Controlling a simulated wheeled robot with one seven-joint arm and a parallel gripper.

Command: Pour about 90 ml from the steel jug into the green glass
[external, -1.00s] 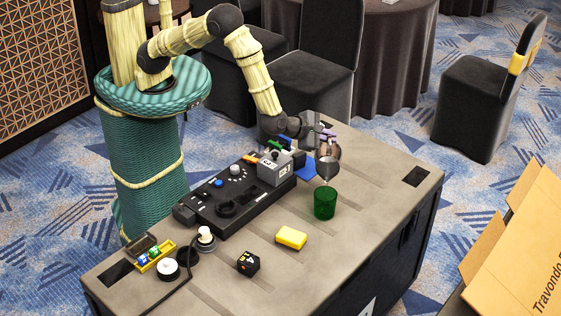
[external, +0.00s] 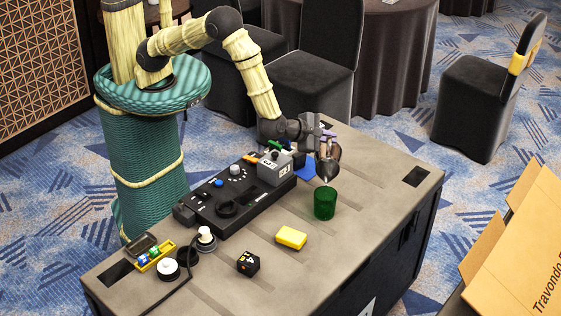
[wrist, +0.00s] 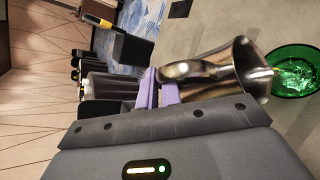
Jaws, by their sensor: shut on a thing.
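The steel jug (external: 327,166) is held by my gripper (external: 324,140) above the table, tilted with its mouth toward the green glass (external: 325,204). In the wrist view my gripper's purple fingers (wrist: 158,92) are shut on the handle of the jug (wrist: 225,72). The jug's mouth is beside and over the rim of the green glass (wrist: 298,72). Something yellowish shows between the lip and the glass in the wrist view, like a thin stream. The glass stands upright on the case top. The level inside it cannot be read.
The grey flight-case top (external: 385,200) carries a black control panel (external: 232,203) with a grey box (external: 274,168) on it. A yellow sponge (external: 291,238) and a black cube (external: 248,263) lie nearer the front. The right side is mostly clear.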

